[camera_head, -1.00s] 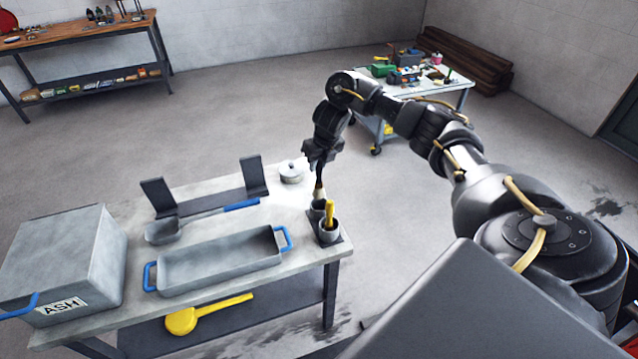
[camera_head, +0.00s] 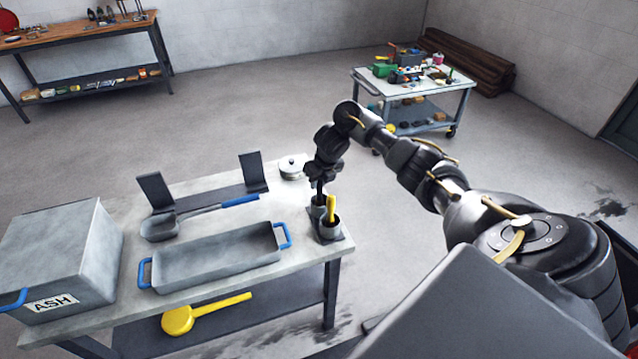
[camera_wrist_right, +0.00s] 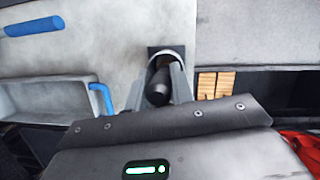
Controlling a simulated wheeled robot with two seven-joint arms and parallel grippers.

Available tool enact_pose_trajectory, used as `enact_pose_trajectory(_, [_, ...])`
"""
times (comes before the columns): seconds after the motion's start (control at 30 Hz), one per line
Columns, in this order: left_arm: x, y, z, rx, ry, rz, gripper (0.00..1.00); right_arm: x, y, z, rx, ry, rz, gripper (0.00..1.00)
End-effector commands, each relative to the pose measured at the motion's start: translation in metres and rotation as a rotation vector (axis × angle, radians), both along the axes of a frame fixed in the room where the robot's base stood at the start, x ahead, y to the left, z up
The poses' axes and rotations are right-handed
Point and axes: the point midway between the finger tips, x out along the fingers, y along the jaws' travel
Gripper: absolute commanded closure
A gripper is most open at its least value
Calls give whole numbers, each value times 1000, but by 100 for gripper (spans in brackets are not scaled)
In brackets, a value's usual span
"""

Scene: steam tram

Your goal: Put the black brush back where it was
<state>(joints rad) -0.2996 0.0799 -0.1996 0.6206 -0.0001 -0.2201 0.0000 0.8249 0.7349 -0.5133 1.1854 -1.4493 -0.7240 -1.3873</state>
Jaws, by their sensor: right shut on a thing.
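My right gripper (camera_head: 321,178) is above the right end of the grey work table. It is shut on the black brush, whose dark handle (camera_wrist_right: 159,86) stands between the fingers in the wrist view. The gripper is right over the far cup (camera_head: 318,208) of a two-cup holder, and the lower part of the brush is hidden in or behind that cup. The near cup (camera_head: 330,234) holds a yellow-handled tool (camera_head: 331,208). My left gripper is not in view.
A grey tray (camera_head: 215,262) with blue handles lies left of the cups. Behind it are a blue-handled scoop (camera_head: 160,228) and a lidded pot (camera_head: 292,167). A grey ASH box (camera_head: 62,255) stands at the left. A cart (camera_head: 455,88) stands farther back.

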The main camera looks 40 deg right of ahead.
Motion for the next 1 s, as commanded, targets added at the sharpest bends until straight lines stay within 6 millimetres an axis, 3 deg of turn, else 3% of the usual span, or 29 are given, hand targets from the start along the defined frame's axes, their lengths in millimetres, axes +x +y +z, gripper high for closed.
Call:
enact_pose_trajectory(0.23, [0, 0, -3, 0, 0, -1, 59, 0, 0, -3, 0, 1, 0, 99])
enact_pose_trajectory(0.27, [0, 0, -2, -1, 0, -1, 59, 0, 0, -2, 0, 1, 0, 74])
enact_pose_trajectory(0.4, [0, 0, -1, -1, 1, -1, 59, 0, 0, -2, 0, 1, 0, 55])
enact_pose_trajectory(0.73, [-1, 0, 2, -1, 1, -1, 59, 0, 0, 2, 0, 1, 0, 55])
enact_pose_trajectory(1.0, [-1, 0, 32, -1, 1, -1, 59, -11, -2, 50, -6, -4, 3, 55])
